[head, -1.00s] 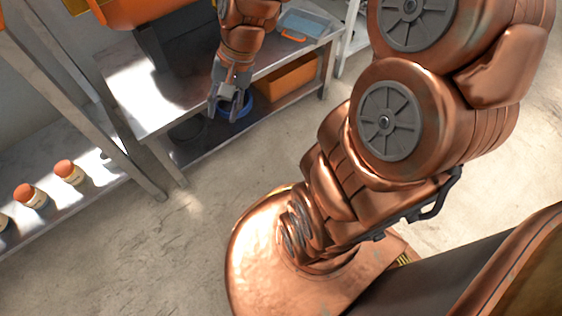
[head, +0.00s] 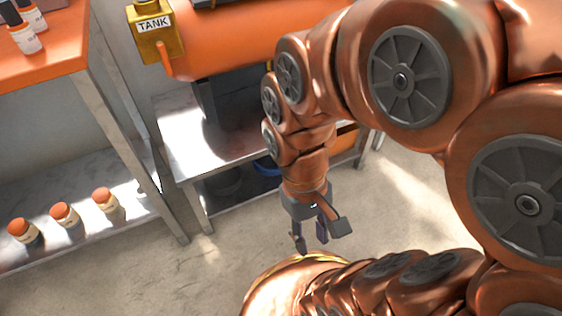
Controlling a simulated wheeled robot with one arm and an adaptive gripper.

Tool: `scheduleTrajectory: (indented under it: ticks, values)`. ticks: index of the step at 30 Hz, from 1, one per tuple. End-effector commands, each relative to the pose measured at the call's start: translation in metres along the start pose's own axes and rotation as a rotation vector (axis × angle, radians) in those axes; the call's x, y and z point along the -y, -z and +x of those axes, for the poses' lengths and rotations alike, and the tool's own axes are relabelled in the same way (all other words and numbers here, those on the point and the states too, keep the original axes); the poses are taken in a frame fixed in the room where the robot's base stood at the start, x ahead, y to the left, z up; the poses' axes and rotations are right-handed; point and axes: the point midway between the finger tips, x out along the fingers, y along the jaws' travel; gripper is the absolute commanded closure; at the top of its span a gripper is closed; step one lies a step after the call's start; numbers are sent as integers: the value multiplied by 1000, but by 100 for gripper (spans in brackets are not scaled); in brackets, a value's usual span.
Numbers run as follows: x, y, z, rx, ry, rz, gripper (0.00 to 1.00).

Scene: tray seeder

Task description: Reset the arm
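My copper arm fills the right of the head view and folds down toward the middle. My gripper (head: 316,245) points downward over the bare floor, in front of the metal workbench (head: 180,140). Its grey fingers are spread apart, with nothing seen between them. It is clear of the bench and of the shelf. Part of the bench's right side is hidden behind my arm.
An orange tank (head: 225,45) with a yellow box (head: 152,32) labelled TANK is above the bench. A blue round item (head: 266,166) is on its lower shelf. Several orange-capped bottles (head: 65,215) stand on the left low shelf. Concrete floor (head: 150,270) is free.

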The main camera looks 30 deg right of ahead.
Motion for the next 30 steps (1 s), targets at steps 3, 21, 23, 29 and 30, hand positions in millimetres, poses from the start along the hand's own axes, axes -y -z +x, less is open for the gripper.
scheduleTrajectory:
  ticks: [3, 21, 23, 29, 30]
  values:
    - [-1, -1, -16, -14, -5, -1, 66]
    - [-12, -5, -170, -172, -57, -10, 66]
    - [-12, -8, -185, -180, -58, -9, 66]
    - [-10, -26, -229, -191, -54, -4, 66]
    - [-10, -31, -237, -191, -52, -3, 66]
